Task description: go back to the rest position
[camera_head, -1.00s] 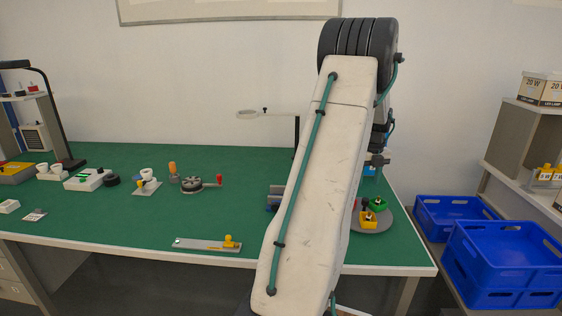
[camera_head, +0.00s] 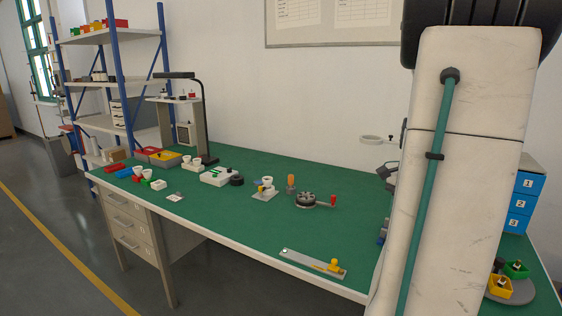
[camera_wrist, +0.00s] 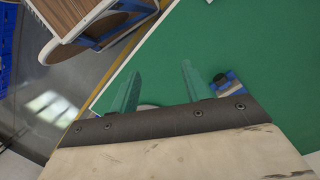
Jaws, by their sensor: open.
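My gripper (camera_wrist: 160,88) shows in the wrist view with its two green fingers apart. Nothing is between them. It is over the front edge of the green workbench (camera_wrist: 230,40), and I cannot tell its height. In the head view my white arm stands tall at the right and hides part of the green workbench (camera_head: 230,228); my gripper is out of sight there. A small blue and dark object (camera_wrist: 228,84) lies on the bench just right of the right finger in the wrist view.
A metal strip with a yellow knob (camera_head: 314,263) lies near the front edge. A round grey tray with coloured blocks (camera_head: 512,291) is right of my arm. Open floor (camera_head: 50,240) lies at left.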

